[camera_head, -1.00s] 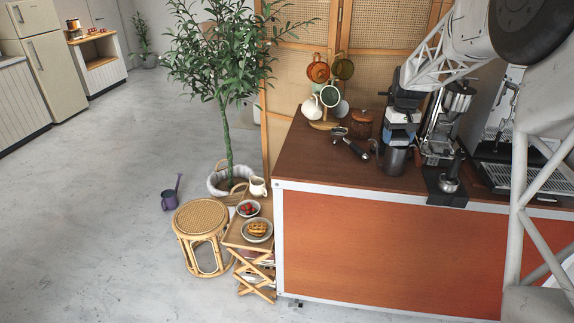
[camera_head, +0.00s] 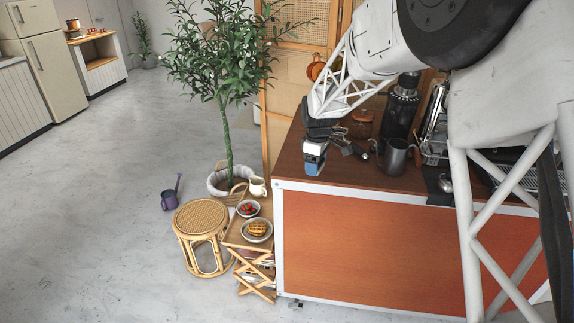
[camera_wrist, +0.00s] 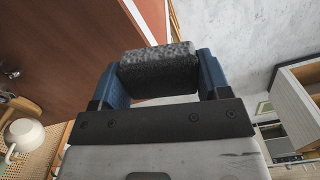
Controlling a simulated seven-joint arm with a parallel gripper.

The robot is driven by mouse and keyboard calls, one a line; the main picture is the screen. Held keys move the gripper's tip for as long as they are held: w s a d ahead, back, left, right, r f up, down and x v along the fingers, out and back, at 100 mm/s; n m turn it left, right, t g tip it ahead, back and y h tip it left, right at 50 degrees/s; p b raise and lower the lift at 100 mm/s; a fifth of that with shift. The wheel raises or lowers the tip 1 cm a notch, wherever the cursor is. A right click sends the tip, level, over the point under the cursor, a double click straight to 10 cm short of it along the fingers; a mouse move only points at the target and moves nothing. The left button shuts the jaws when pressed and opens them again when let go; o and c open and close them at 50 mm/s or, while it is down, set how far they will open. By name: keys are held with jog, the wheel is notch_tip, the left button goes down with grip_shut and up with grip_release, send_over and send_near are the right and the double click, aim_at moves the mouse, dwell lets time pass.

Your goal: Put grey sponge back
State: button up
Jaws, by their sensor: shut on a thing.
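My gripper (camera_head: 314,160) is over the front left part of the brown cart top (camera_head: 345,172) in the head view. In the wrist view its blue fingers (camera_wrist: 158,76) are shut on the grey sponge (camera_wrist: 158,68), a speckled dark grey block held crosswise between them. In the head view the sponge is hard to make out against the fingers. I cannot tell how high it is above the cart top.
A metal pitcher (camera_head: 397,157), a black grinder (camera_head: 401,105) and a lidded wooden jar (camera_head: 361,124) stand to the right. A portafilter (camera_head: 348,147) lies close by. A side table with a waffle plate (camera_head: 257,230) and a rattan stool (camera_head: 201,220) stand left of the cart.

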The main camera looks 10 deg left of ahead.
jog(key=s+a+f+n, duration=0.1)
jog(key=s+a+n, duration=0.2)
jog(key=a, duration=0.2)
jog(key=shift+s+a+f, duration=0.2)
jog(key=shift+s+f, duration=0.1)
jog(key=shift+f, duration=0.05)
jog(key=shift+w, duration=0.1)
send_over(287, 164)
jog(key=shift+f, duration=0.75)
dwell(0.4)
jog(key=shift+f, duration=1.75)
jog(key=shift+f, duration=0.1)
jog(key=o, duration=0.8)
